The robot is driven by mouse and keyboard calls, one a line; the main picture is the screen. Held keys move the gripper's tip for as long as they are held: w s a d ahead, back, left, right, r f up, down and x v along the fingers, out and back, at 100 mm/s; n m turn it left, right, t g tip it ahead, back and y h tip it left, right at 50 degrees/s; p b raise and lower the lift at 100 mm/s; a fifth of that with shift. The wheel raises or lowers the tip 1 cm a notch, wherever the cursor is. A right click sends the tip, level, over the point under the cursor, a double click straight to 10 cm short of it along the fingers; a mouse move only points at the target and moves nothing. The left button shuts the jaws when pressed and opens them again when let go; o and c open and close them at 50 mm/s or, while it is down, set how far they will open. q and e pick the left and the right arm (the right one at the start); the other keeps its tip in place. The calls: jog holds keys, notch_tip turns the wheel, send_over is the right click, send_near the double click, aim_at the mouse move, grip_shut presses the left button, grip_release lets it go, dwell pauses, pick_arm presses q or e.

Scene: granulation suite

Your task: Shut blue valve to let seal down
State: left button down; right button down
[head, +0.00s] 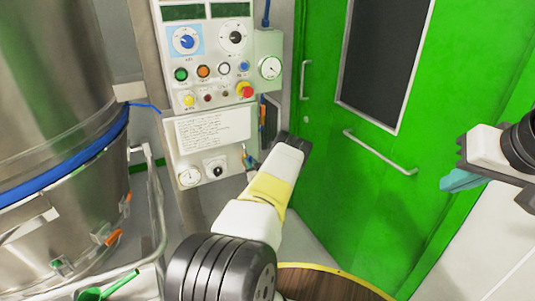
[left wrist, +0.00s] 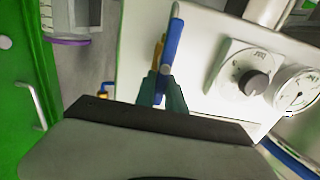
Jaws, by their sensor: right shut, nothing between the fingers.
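The blue valve handle (left wrist: 173,42) stands upright as a narrow lever in the left wrist view, in front of the white panel. My left gripper (left wrist: 164,85) has its teal fingers on either side of the handle's lower part and looks shut on it. In the head view my left gripper (head: 248,161) is at the panel's lower right edge, where the wrist hides much of the valve. My right gripper (head: 460,180) is shut and empty at the right, away from the panel.
The control panel (head: 212,131) carries knobs, buttons and gauges; a dark knob (left wrist: 257,84) and a gauge (left wrist: 297,90) are right of the handle. A steel vessel (head: 52,85) and rail (head: 158,215) stand left. A green door (head: 330,165) with handles is right. A round wooden top (head: 320,284) is below.

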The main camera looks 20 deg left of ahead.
pick_arm(q)
jog(key=shift+m, duration=0.3)
jog(key=shift+w+d+f+m, duration=0.35)
jog(key=shift+f+m, duration=0.1)
jog(key=shift+m, duration=2.5)
jog(key=shift+w+d+f+m, duration=0.35)
jog(key=shift+f+m, duration=0.15)
jog(key=shift+m, duration=2.4)
jog(key=shift+w+d+f+m, duration=0.25)
jog(key=shift+w+f+m, duration=0.15)
jog(key=shift+m, duration=2.55)
jog(key=c, duration=1.4)
grip_release()
